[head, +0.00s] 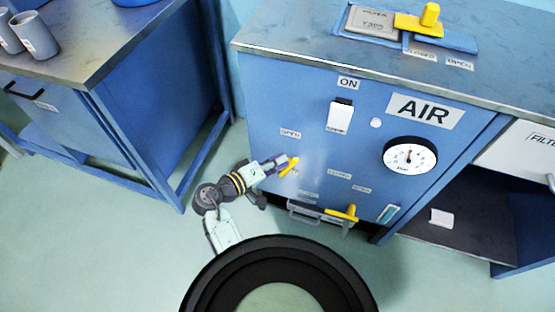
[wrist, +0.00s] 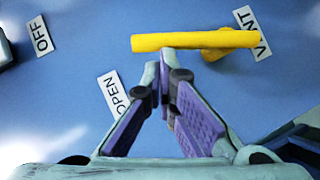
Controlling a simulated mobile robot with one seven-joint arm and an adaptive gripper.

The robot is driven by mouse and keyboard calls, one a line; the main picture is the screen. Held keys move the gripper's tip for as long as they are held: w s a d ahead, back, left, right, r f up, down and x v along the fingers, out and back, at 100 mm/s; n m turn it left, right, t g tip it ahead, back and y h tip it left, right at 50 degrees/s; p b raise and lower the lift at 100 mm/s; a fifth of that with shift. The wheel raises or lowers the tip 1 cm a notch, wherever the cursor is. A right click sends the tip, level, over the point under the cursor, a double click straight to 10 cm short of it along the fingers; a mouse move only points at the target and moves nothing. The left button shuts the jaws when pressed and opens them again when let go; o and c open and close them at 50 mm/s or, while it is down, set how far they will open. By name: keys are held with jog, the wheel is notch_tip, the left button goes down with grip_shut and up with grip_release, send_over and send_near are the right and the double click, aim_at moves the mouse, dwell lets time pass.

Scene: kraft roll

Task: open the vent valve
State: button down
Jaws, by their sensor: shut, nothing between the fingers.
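The vent valve's yellow lever (wrist: 175,42) runs across the top of the wrist view, with its pivot end near the label VENT (wrist: 253,33) on the right. The label OPEN (wrist: 113,94) is below the lever on the left. My gripper (wrist: 165,58) is shut and empty, its tips at the lower edge of the lever; I cannot tell whether they touch it. In the head view the lever (head: 289,166) is on the blue cabinet front, with my gripper (head: 280,162) right beside it. Part of the lever's mount is hidden.
A white switch (head: 340,115) under ON, a pressure gauge (head: 409,156) and an AIR label (head: 424,110) are on the cabinet. Another yellow lever (head: 342,213) is lower down, by a grey handle (head: 305,212). A workbench (head: 110,40) stands left, with open floor between.

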aim_at(295, 164)
jog(key=shift+s+d+m+y, duration=0.15)
jog(key=shift+d+m+y, duration=0.15)
jog(key=shift+d+m, duration=0.2)
jog(key=shift+s+d+m+y+p, duration=0.2)
jog(key=shift+d+m+y, duration=0.3)
jog(key=shift+d+y, duration=0.05)
jog(key=shift+s+d+m+y+p, duration=0.15)
jog(key=shift+d+m+y+p, duration=0.05)
jog(key=shift+d+m+y, duration=0.35)
jog(key=shift+s+d+f, duration=0.15)
jog(key=shift+d+f, duration=0.05)
jog(key=shift+d, duration=0.2)
